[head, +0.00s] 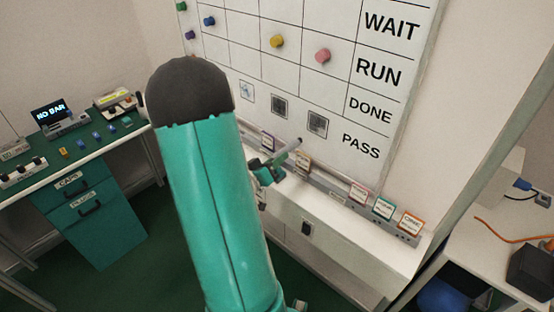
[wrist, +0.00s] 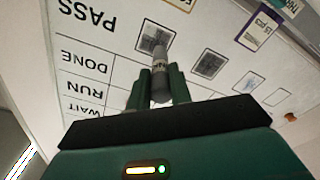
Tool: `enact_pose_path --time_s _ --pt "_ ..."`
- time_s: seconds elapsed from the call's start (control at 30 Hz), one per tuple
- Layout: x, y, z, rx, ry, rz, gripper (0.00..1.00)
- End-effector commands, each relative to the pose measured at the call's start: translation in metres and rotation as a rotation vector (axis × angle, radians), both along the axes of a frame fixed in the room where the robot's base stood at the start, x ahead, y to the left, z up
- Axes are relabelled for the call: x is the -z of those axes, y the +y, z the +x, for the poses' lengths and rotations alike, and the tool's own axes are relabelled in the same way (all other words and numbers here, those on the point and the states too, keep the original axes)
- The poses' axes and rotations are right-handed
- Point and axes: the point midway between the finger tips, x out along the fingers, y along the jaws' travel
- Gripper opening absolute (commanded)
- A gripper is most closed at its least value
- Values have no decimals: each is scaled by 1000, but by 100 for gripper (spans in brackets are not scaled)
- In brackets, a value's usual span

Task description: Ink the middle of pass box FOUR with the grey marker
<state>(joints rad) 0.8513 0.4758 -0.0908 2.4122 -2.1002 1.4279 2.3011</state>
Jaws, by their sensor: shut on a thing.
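My gripper (wrist: 160,88) is shut on the grey marker (wrist: 158,66). In the head view my gripper (head: 268,170) is at the board's lower edge, and the marker (head: 289,150) points up to the right, its end just below the pass box nearest the PASS label (head: 317,124). That box has a dark grey patch inside. In the wrist view the marker's far end covers part of the same box (wrist: 143,46). I cannot tell whether the tip touches the board. No box number is readable, so which is FOUR is not shown directly.
The whiteboard (head: 300,75) carries a grid, coloured magnets and more pass boxes (head: 279,107). A ledge with labelled cards (head: 384,208) runs below it. A green bench (head: 85,150) stands left; a white table (head: 490,245) with cables stands right.

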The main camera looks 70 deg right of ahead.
Motion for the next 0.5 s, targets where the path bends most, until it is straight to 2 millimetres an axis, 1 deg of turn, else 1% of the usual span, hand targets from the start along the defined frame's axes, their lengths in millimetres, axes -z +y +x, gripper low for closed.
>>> enact_pose_path --time_s 0.17,0.5 --pt "0 -7 -6 9 0 0 0" --pt "0 -39 -19 8 1 1 0"
